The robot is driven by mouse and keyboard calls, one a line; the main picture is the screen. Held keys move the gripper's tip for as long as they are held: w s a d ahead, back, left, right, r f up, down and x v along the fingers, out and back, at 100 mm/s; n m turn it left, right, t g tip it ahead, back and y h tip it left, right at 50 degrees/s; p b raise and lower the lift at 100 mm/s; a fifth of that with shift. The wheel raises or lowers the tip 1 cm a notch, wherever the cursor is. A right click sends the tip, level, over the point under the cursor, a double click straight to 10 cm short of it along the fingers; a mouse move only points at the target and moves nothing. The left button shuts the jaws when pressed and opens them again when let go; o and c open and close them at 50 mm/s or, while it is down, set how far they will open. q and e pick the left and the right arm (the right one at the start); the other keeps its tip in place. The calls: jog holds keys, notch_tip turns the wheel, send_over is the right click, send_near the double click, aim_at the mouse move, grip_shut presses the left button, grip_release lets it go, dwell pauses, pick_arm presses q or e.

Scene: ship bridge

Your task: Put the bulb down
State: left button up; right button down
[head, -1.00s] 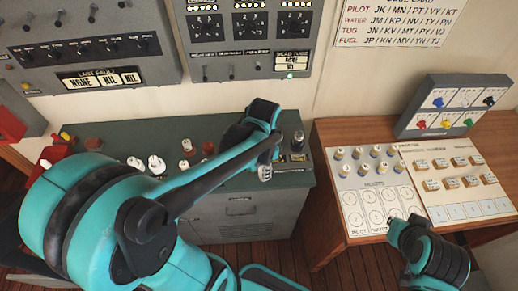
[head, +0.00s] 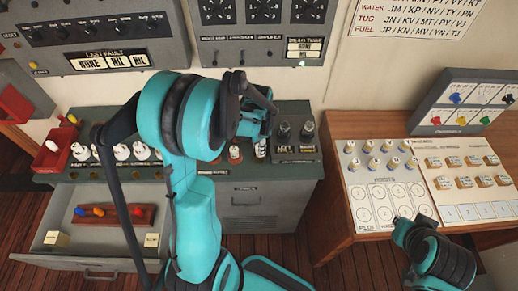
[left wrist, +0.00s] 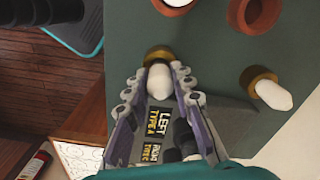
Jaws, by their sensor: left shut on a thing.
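My left gripper (left wrist: 158,100) is shut on a white bulb (left wrist: 158,82), low over the top of the green-grey cabinet (left wrist: 215,60). A brass ring (left wrist: 158,54) shows at the bulb's far end in the left wrist view; I cannot tell whether it is the bulb's base or a holder, or whether the bulb touches the top. In the head view the left gripper (head: 262,128) is partly hidden by my arm, and the bulb (head: 261,148) shows below it. My right gripper (head: 402,226) is by the wooden desk's front edge; its fingers are unclear.
Another white bulb (left wrist: 273,95) and orange-brown cups (left wrist: 252,12) are close to the left gripper. Several white bulbs (head: 122,151) and a red bin (head: 53,155) are along the cabinet's left. An open drawer (head: 75,238) extends below. Dark posts (head: 307,131) stand at right.

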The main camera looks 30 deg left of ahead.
pick_arm(q)
jog(key=shift+f, duration=0.3)
jog(key=shift+f, duration=0.2)
jog(key=o, duration=0.9)
jog(key=shift+c, duration=0.2)
